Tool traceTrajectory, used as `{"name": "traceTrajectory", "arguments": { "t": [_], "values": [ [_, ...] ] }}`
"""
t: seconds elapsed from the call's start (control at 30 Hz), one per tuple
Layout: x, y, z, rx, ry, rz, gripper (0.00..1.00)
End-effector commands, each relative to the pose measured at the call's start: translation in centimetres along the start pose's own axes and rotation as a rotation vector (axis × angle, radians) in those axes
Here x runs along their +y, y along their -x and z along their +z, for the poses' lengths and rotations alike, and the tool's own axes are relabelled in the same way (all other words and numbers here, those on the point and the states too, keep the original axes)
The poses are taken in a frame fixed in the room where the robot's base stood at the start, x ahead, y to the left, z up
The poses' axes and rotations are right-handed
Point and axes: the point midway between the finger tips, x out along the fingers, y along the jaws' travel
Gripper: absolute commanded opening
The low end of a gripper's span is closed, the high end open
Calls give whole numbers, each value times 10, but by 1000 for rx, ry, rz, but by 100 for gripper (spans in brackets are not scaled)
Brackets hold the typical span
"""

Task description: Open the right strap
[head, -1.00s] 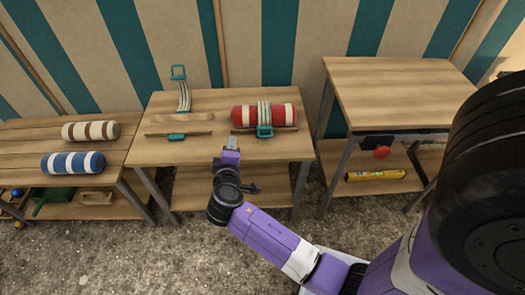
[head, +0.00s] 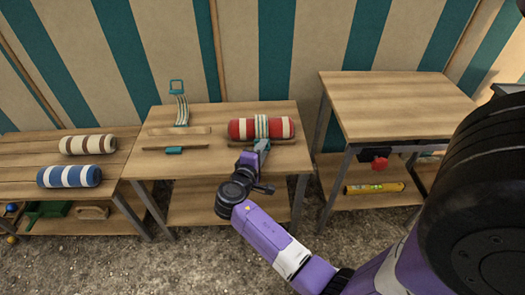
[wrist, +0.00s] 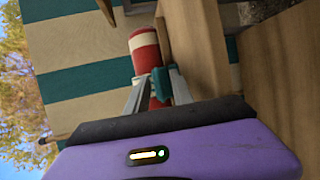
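The right strap (head: 261,126) is a striped band around a red and white roll (head: 240,129) on the middle table (head: 215,162). Its teal buckle (wrist: 162,85) shows in the wrist view, between the finger tips and close to the right finger. My gripper (head: 261,147) is at the front of the roll and hides most of the buckle in the head view. In the wrist view my gripper (wrist: 155,80) has its fingers spread, with the red and white roll (wrist: 146,55) beyond them. I see no clear grip on the buckle.
The left strap (head: 181,110) stands loose at the back, with an empty wooden cradle (head: 180,131) before it. A cream and brown roll (head: 88,145) and a blue and white roll (head: 70,176) lie on the left table. A taller table (head: 395,105) stands right.

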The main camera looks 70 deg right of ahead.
Motion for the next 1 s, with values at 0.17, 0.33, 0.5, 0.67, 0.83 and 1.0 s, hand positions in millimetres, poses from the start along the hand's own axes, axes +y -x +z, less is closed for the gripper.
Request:
{"name": "traceTrajectory", "arguments": {
  "t": [0.17, 0.33, 0.5, 0.67, 0.83, 1.0],
  "values": [
    [0, -4, 0, 1, 0, 0, 28],
    [0, -4, 0, 1, 0, 0, 25],
    [0, -4, 0, 1, 0, -1, 0],
    [-2, -3, 0, 1, 2, -3, 0],
    [-4, -3, 0, 2, 3, -6, 0],
    [-5, -3, 0, 2, 5, -8, 0]
  ]
}}
